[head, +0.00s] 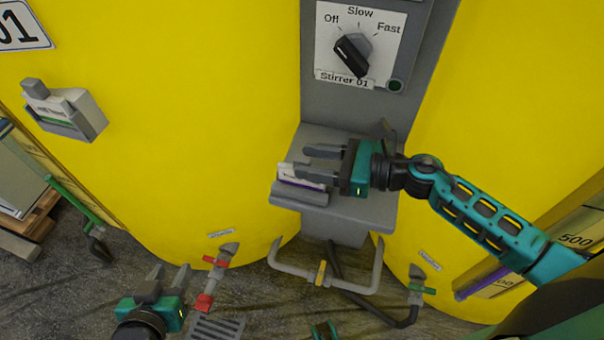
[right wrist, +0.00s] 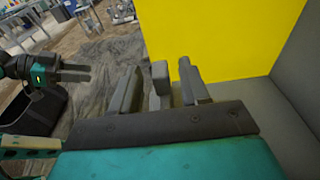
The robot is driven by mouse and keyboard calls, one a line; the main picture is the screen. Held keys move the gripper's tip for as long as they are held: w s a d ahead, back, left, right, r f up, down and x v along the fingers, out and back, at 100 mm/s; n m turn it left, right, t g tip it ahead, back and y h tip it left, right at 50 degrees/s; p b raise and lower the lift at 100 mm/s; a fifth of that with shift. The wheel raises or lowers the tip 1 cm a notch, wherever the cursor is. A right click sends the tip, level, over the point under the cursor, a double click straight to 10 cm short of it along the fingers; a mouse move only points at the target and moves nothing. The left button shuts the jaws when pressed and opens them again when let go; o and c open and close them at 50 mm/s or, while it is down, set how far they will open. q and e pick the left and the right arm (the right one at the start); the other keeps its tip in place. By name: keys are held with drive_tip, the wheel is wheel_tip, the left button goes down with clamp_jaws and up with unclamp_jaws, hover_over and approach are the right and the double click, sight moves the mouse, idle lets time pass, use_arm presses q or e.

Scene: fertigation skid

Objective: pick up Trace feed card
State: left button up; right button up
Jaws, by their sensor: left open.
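A white card with a purple strip (head: 300,178) stands in a grey holder (head: 299,195) on the small grey shelf (head: 365,205) between the yellow tanks. Its print is too small to read, so I cannot tell whether it is the Trace feed card. My right gripper (head: 316,162) is at this card, fingers pointing left and apart, partly covering its right end. In the right wrist view its fingers (right wrist: 158,90) stand open with a grey block between them, gaps on both sides. My left gripper (head: 168,278) is open and empty at the lower left, above the floor.
A grey holder with a green-striped card (head: 62,112) is on the left tank. The stirrer panel (head: 358,45) is above the shelf. Pipes with a red-handled valve (head: 212,280) and a yellow fitting (head: 321,273) run below.

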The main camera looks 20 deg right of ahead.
clamp_jaws()
idle(0.5)
